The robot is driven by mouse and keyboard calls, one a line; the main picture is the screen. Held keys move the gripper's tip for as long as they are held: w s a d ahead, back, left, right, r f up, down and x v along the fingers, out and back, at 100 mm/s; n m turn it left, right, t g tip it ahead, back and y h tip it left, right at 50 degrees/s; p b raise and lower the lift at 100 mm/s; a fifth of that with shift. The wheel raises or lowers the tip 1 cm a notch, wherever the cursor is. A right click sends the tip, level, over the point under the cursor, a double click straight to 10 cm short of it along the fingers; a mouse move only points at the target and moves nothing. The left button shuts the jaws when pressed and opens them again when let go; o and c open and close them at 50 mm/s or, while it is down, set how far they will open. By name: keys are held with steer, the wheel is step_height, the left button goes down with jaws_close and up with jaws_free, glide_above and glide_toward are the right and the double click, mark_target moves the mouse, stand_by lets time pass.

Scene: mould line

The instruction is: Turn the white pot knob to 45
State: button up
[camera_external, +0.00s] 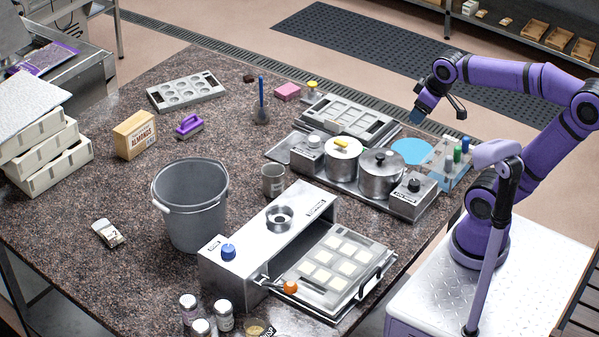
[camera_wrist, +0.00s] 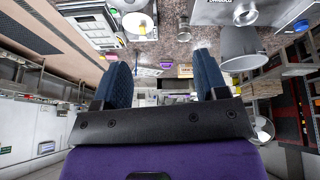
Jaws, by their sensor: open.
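The white pot knob (camera_external: 314,141) sits on top of a small grey control box (camera_external: 308,157) at the left end of the two-pot unit. Its dial setting is too small to read. Beside it stands a steel pot (camera_external: 342,167) with a yellow lid handle. A second pot (camera_external: 380,181) stands to the right, with a black dial knob (camera_external: 413,185) on the box beyond it. My gripper (camera_external: 417,115) is above the table's back right edge, apart from the knob. In the wrist view my gripper (camera_wrist: 163,82) is open, with nothing between its blue fingers; I cannot pick out the white knob there.
A blue disc (camera_external: 411,151) and a stand with coloured bottles (camera_external: 447,160) lie right of the pots. A mould tray (camera_external: 345,118) lies behind them. A mug (camera_external: 273,180), a bucket (camera_external: 190,210) and a steel machine (camera_external: 262,238) stand in front and left.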

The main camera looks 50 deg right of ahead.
steer(key=w+d+n+g, duration=0.1)
steer(key=w+n, duration=0.2)
steer(key=w, duration=0.8)
steer(key=n+g, duration=0.3)
steer(key=n, duration=0.8)
glide_above(315, 139)
step_height(315, 139, down, 22)
step_height(315, 139, down, 11)
steer(key=shift+w+d+r, duration=0.1)
steer(key=shift+r, duration=0.1)
steer(key=c, duration=0.9)
